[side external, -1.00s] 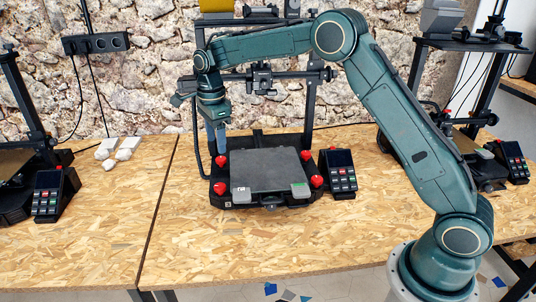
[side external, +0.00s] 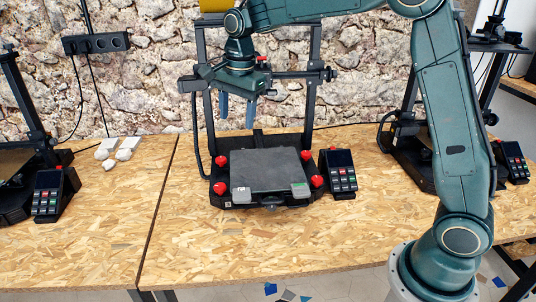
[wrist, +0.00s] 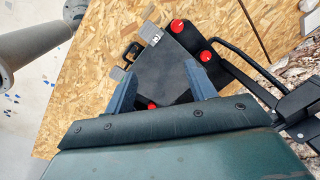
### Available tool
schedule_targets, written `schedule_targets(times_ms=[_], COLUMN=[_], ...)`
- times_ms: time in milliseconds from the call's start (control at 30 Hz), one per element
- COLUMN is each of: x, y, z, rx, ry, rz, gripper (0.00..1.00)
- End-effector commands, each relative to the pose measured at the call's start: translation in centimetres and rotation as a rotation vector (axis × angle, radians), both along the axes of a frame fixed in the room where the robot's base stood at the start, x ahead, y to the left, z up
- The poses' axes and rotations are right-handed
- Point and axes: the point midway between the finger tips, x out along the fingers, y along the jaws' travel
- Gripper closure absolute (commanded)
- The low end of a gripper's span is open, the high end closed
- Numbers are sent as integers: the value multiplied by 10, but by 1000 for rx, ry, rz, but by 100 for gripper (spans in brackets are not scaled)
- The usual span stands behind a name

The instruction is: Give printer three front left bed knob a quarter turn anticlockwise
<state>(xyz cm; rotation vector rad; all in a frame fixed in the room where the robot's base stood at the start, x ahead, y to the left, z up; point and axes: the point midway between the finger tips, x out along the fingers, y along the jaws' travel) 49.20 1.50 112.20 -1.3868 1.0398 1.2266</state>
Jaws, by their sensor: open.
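The middle printer (side external: 262,202) has a dark bed plate (side external: 265,172) with red knobs around it. The front left knob (side external: 220,188) is at the bed's near left corner. It also shows near the top of the wrist view (wrist: 178,26), unobstructed. The rear left knob (side external: 221,160) is behind it. My gripper (side external: 237,122) is open and empty, raised above the rear of the bed and apart from every knob. In the wrist view, its fingers (wrist: 162,88) spread over the bed plate, with another red knob partly visible between them. The printer's number is too small to read.
The printer's frame uprights (side external: 311,90) and crossbar stand close around my gripper. A keypad (side external: 342,174) is right of the bed. Other printers stand left and right. The table front is clear.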

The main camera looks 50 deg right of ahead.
Motion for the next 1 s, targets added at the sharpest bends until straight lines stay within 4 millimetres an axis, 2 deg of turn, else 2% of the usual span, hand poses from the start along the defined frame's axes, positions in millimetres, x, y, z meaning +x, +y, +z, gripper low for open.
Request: schedule_targets(times_ms=[500, 1000], x=[-44, -52], y=[-3, -4], z=[29, 34], rx=[-35, -42], ry=[-54, -63], rz=[232, 278], gripper=[44, 44])
